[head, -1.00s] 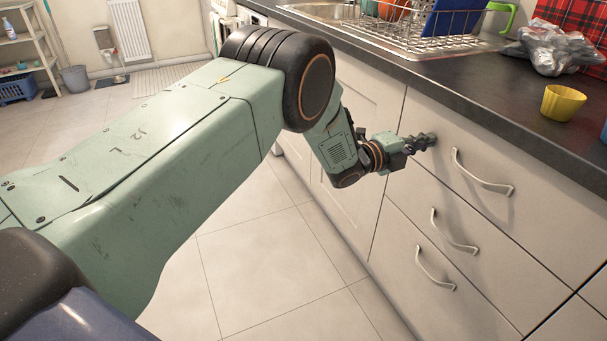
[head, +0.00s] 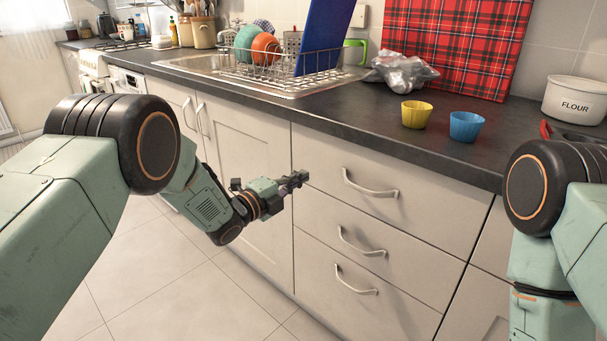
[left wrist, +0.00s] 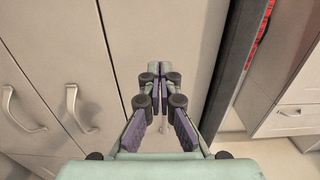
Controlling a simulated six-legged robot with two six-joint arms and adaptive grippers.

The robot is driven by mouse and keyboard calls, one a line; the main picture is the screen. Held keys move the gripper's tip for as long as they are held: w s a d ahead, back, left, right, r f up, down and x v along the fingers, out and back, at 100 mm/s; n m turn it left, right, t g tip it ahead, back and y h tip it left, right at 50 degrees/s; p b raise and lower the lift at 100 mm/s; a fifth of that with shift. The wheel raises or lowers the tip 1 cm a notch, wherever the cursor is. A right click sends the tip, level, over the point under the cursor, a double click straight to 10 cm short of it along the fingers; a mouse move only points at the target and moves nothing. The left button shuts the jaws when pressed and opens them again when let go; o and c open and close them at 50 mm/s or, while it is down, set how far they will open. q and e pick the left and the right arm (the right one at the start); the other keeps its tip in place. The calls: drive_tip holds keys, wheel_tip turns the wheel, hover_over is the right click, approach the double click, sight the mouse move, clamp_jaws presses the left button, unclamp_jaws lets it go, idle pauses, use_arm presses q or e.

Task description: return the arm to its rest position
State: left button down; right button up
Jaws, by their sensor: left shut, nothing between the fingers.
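My left arm comes in from the left in the head view, bent at a black elbow joint. Its left gripper (head: 298,179) is shut and empty, in front of the cabinet fronts near the top drawer's left edge. In the left wrist view the two fingers (left wrist: 158,92) lie together with nothing between them, with a pale cabinet front beyond. I cannot tell from these views how close the fingertips are to the front. My right arm (head: 550,230) shows at the right edge of the head view, but its gripper is out of the picture.
A dark counter (head: 340,118) runs above the drawers, with a dish rack (head: 290,75), a yellow cup (head: 416,114), a blue cup (head: 466,126) and a flour tin (head: 575,100). Drawer handles (head: 371,188) stick out right of the left gripper. The tiled floor (head: 180,290) below is clear.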

use_arm(q)
drive_tip(key=p+v, duration=0.2)
drive_tip(key=v, duration=0.6)
drive_tip(key=s+a+f+n+g+y, duration=0.3)
drive_tip(key=s+f+n+y, duration=0.1)
drive_tip(key=s+f+n, duration=0.45)
drive_tip(key=s+a+f+n+g+y, duration=0.35)
drive_tip(key=s+f+n, duration=0.35)
drive_tip(key=f+n, duration=0.25)
drive_tip(key=s+a+f+n+g+y+p, duration=0.1)
drive_tip(key=s+n+g, duration=0.3)
drive_tip(key=s, duration=1.1)
drive_tip(key=s+a+f+n+g+y+p, duration=0.1)
drive_tip(key=s+a+n+g+y+p, duration=0.1)
drive_tip(key=s, duration=1.4)
drive_tip(key=shift+s+a+f+n+g, duration=0.15)
drive_tip(key=shift+s+a+n+g, duration=0.1)
drive_tip(key=shift+a+n+g, duration=0.6)
